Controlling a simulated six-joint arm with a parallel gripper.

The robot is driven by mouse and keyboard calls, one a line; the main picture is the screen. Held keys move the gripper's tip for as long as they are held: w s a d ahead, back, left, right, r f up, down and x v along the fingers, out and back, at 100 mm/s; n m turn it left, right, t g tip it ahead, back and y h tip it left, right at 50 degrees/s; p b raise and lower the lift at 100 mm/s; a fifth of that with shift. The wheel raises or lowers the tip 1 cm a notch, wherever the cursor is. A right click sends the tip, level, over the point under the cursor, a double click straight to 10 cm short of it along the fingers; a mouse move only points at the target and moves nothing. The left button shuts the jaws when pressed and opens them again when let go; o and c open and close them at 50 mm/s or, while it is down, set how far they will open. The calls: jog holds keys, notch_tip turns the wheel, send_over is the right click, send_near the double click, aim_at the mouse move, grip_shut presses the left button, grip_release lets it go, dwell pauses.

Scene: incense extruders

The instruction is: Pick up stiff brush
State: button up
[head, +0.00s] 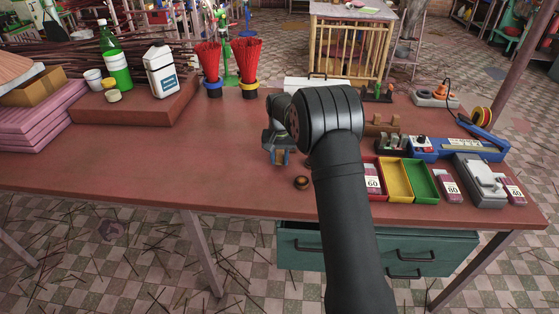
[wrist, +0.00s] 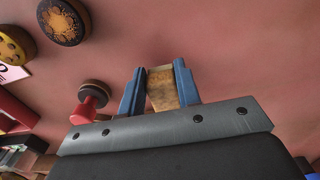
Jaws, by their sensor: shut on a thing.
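My gripper (wrist: 160,85) has two blue fingers closed on a tan-brown, block-like thing with a worn face, which looks like the stiff brush (wrist: 161,90). Its bristles cannot be made out. In the head view my gripper (head: 281,158) is over the middle of the red-brown table, with a small brown part of the brush (head: 280,157) between the fingers. The wrist hides part of the area behind it. From these views I cannot tell whether the brush touches the table.
A dark round thing with an orange-brown top (head: 302,182) lies close by. Yellow (head: 397,181) and green (head: 422,181) trays stand right of my arm. Red incense bundles (head: 246,66) stand behind. The table's left middle is clear.

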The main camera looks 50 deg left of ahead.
aim_at(279, 157)
notch_tip(279, 157, up, 3)
jog(key=shift+r, duration=0.1)
jog(key=w+d+r, duration=0.5)
jog(key=d+r, duration=0.1)
jog(key=d, duration=0.4)
jog(key=shift+w+r, duration=0.25)
jog(key=shift+w, duration=0.15)
jog(key=shift+d, duration=0.2)
